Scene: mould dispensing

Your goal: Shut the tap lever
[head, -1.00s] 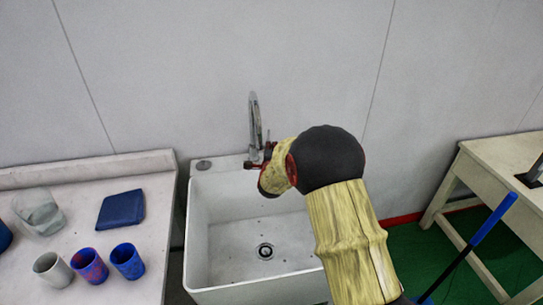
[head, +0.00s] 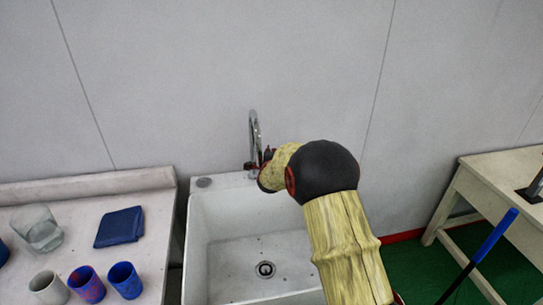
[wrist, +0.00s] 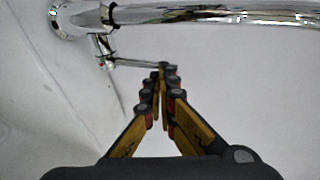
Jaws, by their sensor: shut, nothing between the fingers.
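The chrome tap (head: 254,128) rises at the back of the white sink (head: 197,250). In the wrist view its spout (wrist: 200,15) crosses the top of the picture. The thin tap lever (wrist: 138,63) reaches right from a short valve body (wrist: 103,46) with a small red mark. My gripper (wrist: 163,72) is shut and empty, with its fingertips at the lever's free end. They look to be touching or very close; I cannot tell which. In the head view my gripper (head: 266,156) is beside the tap, mostly hidden by my wrist.
A counter (head: 60,187) on the left holds a clear beaker (head: 40,232), a folded blue cloth (head: 120,227) and several cups (head: 87,284). A wooden table (head: 490,178) stands right. The wall (head: 200,80) is close behind the tap.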

